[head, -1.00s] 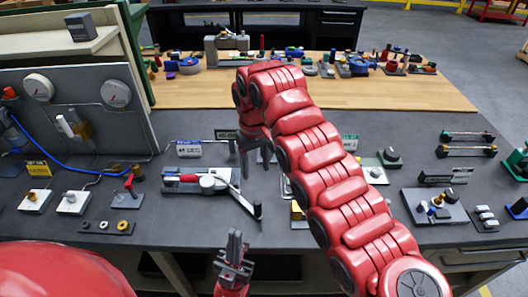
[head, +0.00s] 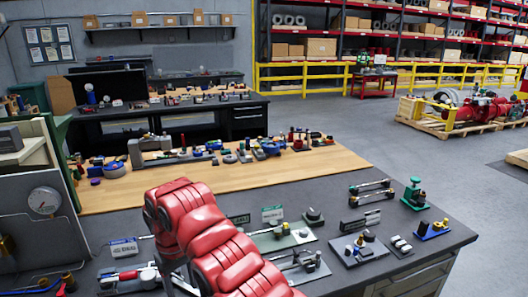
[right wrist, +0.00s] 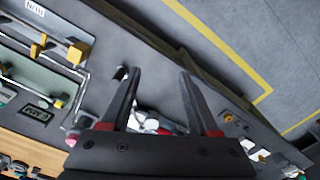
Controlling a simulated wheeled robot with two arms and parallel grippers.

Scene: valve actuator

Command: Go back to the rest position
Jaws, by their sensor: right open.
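My right arm (head: 205,240) rises from the bottom of the head view over the grey workbench (head: 345,205). Its gripper is mostly hidden or cut off there. In the right wrist view my right gripper (right wrist: 156,75) is open, with two dark fingers apart and no object held between the tips. Beyond it lies a fixture with red and white parts (right wrist: 148,120), partly covered by the gripper body. The same lever fixture (head: 130,277) seems to show at the bottom left of the head view. My left gripper is in neither current view.
A pressure gauge (head: 44,200) sits on a panel at the left. Small fixtures stand on the bench right of my arm, including a green one (head: 414,194). A wooden strip (head: 240,175) with many parts lies behind. Open floor (head: 440,165) is at the right.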

